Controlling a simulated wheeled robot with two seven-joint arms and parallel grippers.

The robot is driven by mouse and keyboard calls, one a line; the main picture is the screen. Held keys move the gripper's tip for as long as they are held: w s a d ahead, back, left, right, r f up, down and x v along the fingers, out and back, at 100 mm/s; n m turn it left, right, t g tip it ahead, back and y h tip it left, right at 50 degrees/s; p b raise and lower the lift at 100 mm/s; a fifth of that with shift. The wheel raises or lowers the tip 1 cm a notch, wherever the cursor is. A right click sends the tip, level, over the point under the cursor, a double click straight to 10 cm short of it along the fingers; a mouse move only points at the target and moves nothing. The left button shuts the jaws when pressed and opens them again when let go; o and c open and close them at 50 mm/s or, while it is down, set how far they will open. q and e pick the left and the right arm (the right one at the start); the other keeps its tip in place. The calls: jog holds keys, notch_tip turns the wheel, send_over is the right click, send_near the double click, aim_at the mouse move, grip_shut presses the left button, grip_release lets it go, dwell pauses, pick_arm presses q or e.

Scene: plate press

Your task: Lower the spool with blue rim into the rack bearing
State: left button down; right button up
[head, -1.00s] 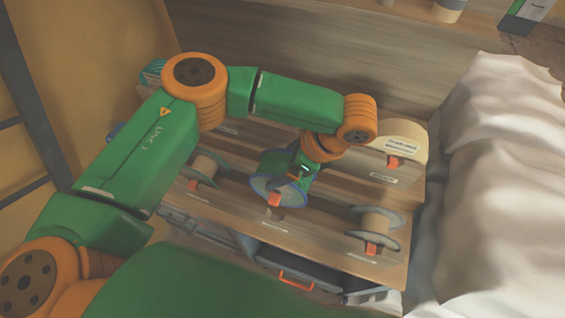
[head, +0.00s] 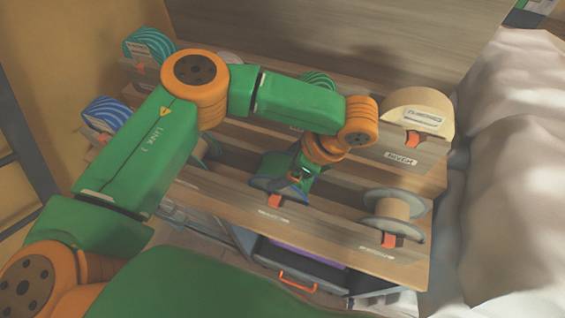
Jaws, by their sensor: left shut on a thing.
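The spool with blue rim (head: 264,184) is in the middle of the rack's lowest tier, just behind an orange clip. My left gripper (head: 297,178) is shut on it from above and behind, and hides part of its core and far side. The rack (head: 330,230) is a stepped wooden stand. The spool's lower edge is close to the tier by the clip. I cannot tell whether it rests in the bearing. My right gripper is out of view.
A grey-flanged spool with a tan core (head: 393,208) stands to the right on the same tier. A tan spool (head: 415,108), a teal spool (head: 148,46) and a blue spool (head: 106,114) sit on other tiers. White cloth (head: 510,160) lies along the right. A drawer (head: 300,268) is below.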

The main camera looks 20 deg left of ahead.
pick_arm(q)
grip_release()
jog(key=v, duration=0.7)
jog(key=shift+s, duration=0.1)
